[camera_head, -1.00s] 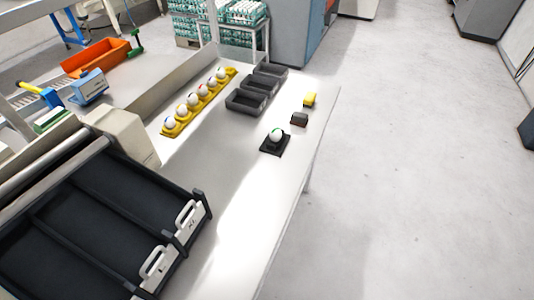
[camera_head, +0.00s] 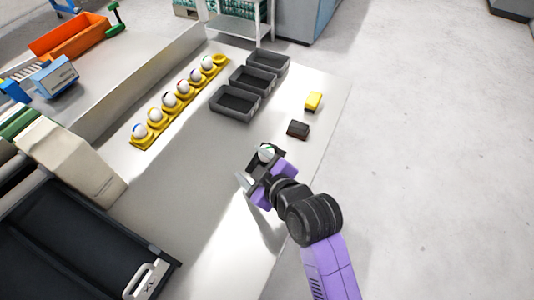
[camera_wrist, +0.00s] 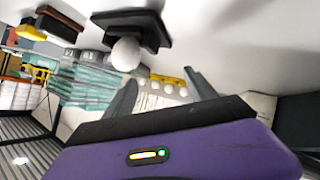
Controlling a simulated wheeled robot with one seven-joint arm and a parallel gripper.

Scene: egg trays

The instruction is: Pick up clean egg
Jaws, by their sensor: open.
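A white egg (camera_head: 267,152) with a greenish mark sits on a small black stand (camera_head: 280,150) on the table. In the wrist view the egg (camera_wrist: 125,54) and its black stand (camera_wrist: 150,27) appear upside down near the top. My gripper (camera_head: 258,170) is open and empty, just in front of the egg. In the wrist view its two fingers (camera_wrist: 160,92) are spread, and the egg lies beyond them, nearer the left finger. The gripper partly hides the stand in the head view. More eggs with coloured marks sit in a yellow tray (camera_head: 222,60).
Three grey bins (camera_head: 217,105) stand in a row behind the stand. A dark divided tray (camera_head: 60,250) is at the front left. The table's middle is clear.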

